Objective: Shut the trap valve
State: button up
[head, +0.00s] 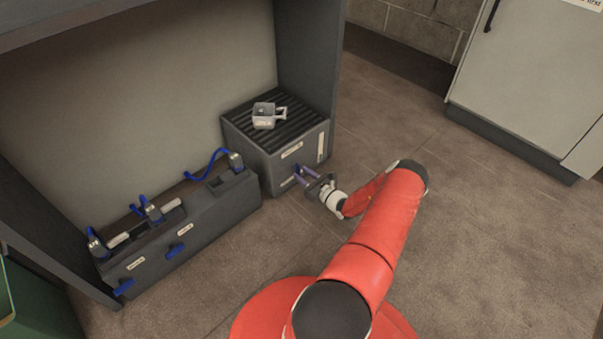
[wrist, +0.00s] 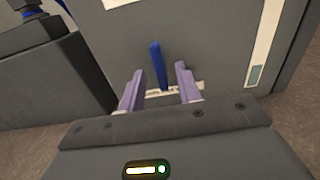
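A blue lever handle (wrist: 158,65) stands out from the front of a dark grey box with a slatted top (head: 285,150). A small pale label (wrist: 160,92) sits just below the lever in the wrist view. My gripper (wrist: 160,82) is open, with one purple finger on each side of the lever and space between them. In the head view my gripper (head: 303,175) is at the lower front of the box, and it partly hides the lever there. I cannot tell whether the fingers touch the lever.
A small grey metal part with a handle (head: 264,117) rests on the slatted top. A long grey manifold (head: 200,222) with blue levers and hoses lies to the left. A grey cabinet (head: 530,80) stands at the right. The floor (head: 480,240) on the right is clear.

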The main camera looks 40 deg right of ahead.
jog(key=s, duration=0.6)
jog(key=shift+d, duration=0.25)
